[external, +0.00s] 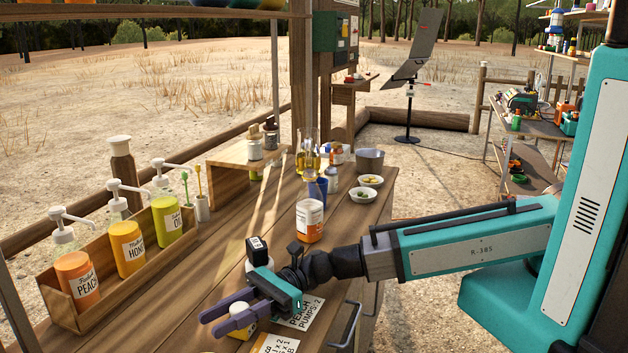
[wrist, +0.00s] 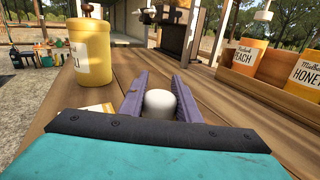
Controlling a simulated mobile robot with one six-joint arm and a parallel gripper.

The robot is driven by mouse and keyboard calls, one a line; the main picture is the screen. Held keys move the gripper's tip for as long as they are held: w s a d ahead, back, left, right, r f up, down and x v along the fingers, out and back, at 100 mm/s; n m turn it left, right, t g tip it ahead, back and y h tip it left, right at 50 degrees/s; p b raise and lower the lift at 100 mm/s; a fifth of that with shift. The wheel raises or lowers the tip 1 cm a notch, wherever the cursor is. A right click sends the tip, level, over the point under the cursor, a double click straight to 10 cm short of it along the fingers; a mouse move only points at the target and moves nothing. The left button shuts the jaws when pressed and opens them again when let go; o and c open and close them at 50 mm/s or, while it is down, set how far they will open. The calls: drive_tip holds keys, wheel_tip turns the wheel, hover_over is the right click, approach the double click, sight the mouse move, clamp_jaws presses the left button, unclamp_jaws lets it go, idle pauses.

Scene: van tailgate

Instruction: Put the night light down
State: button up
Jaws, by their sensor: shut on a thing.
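The night light (external: 242,321) is a small thing with a white dome and some yellow on it, low over the wooden counter at the front. My gripper (external: 211,323) is shut on it, with a purple finger on either side. In the wrist view the white dome of the night light (wrist: 160,104) shows between the two purple fingers (wrist: 160,77). Its underside is hidden, so I cannot tell whether it touches the counter. Printed cards (external: 302,313) lie on the counter beside and below my gripper.
A wooden box (external: 130,288) with peach, honey and oil pump bottles stands at the left. An orange-labelled bottle (external: 309,218) stands behind my arm. A yellow bottle (wrist: 92,52) is left of my gripper in the wrist view. Planks between bottle box and gripper are bare.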

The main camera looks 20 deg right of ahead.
sight(246, 304)
drive_tip(key=o, duration=1.1)
drive_tip(key=shift+r, duration=0.15)
drive_tip(key=v, duration=0.5)
drive_tip(key=shift+b, duration=0.4)
drive_tip(key=shift+w+d+r+p, duration=0.15)
drive_tip(key=shift+d+p, duration=0.1)
drive_tip(key=shift+p, duration=0.45)
drive_tip(key=p+v, duration=0.5)
drive_tip(key=p, duration=0.3)
drive_tip(key=shift+d, duration=0.25)
drive_tip(key=shift+w+d+p, duration=0.2)
drive_tip(key=shift+d+p, duration=0.25)
drive_tip(key=shift+d, duration=0.05)
